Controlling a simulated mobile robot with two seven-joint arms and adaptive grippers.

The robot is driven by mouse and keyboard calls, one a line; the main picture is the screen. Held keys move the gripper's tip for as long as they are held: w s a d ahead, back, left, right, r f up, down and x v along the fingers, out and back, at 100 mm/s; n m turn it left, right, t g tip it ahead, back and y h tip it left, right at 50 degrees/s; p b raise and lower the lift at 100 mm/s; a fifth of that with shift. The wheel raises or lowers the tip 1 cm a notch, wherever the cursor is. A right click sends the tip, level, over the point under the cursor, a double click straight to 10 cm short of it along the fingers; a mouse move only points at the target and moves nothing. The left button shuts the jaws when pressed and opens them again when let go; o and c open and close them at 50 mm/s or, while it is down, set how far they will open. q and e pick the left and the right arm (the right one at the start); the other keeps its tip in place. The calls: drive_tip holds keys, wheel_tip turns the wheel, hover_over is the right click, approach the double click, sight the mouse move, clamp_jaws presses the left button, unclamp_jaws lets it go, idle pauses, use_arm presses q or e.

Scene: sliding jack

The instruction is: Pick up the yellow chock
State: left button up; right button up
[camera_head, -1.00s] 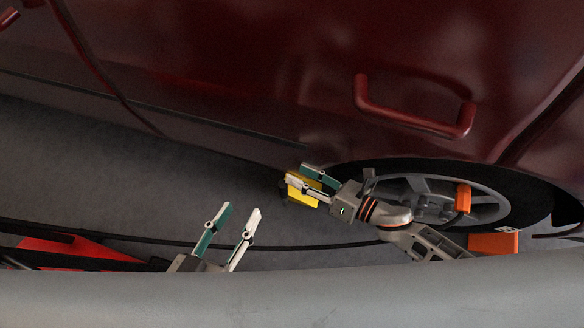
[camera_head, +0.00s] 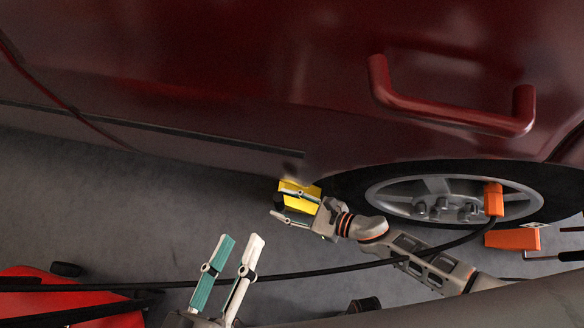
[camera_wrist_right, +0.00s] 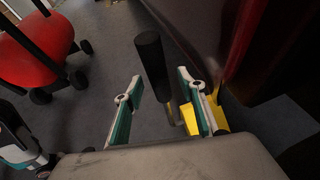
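The yellow chock (camera_head: 299,196) lies on the floor by the left side of the car wheel, partly hidden by my right gripper. It also shows in the right wrist view (camera_wrist_right: 206,119), mostly behind the right-hand finger. Its black handle (camera_wrist_right: 150,53) stands up on a metal rod. My right gripper (camera_head: 279,202) is open, one finger across the chock and the other in front. In the wrist view, the handle appears between its fingers (camera_wrist_right: 160,78); contact cannot be told. My left gripper (camera_head: 242,238) is open and empty, left of and nearer than the chock.
The dark red car body with a handle bar (camera_head: 450,110) fills the top. The wheel (camera_head: 440,196) has an orange piece on it, and an orange block (camera_head: 513,238) lies beside it. A red jack (camera_head: 60,295) stands lower left. A black cable (camera_head: 330,270) crosses the floor.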

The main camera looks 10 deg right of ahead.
drive_tip(key=shift+x, duration=0.9)
use_arm(q)
drive_tip(key=shift+d+n, duration=0.25)
drive_tip(key=shift+n, duration=0.15)
use_arm(e)
drive_tip(key=shift+f, duration=0.1)
clamp_jaws()
drive_tip(key=shift+a, duration=0.1)
use_arm(q)
drive_tip(key=shift+a, duration=0.1)
